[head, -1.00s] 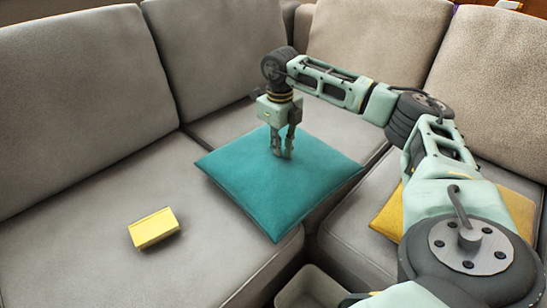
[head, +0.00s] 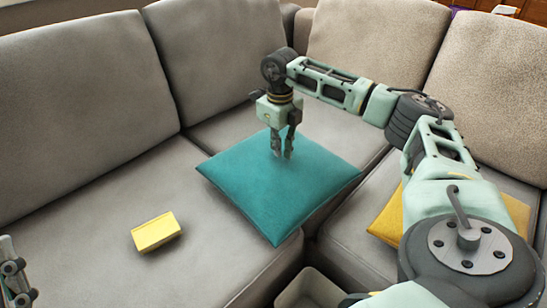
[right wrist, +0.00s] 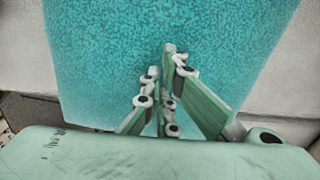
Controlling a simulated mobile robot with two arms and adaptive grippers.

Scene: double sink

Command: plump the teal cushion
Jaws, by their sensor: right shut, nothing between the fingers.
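The teal cushion (head: 270,195) lies flat on the corner seat of the grey sofa in the head view. It fills most of the right wrist view (right wrist: 160,30). My right gripper (head: 283,157) points down over the cushion's middle, its fingertips at or just above the fabric; I cannot tell if they touch. Its fingers (right wrist: 168,75) are shut with nothing between them. Part of my left gripper (head: 12,275) shows at the lower left edge of the head view, cut off by the frame, well away from the cushion.
A yellow box-like block (head: 156,232) lies on the left seat. A yellow cushion (head: 388,218) on the right seat is partly hidden behind my right arm. A pale bin (head: 312,290) stands at the bottom. Grey backrests (head: 85,95) rise behind.

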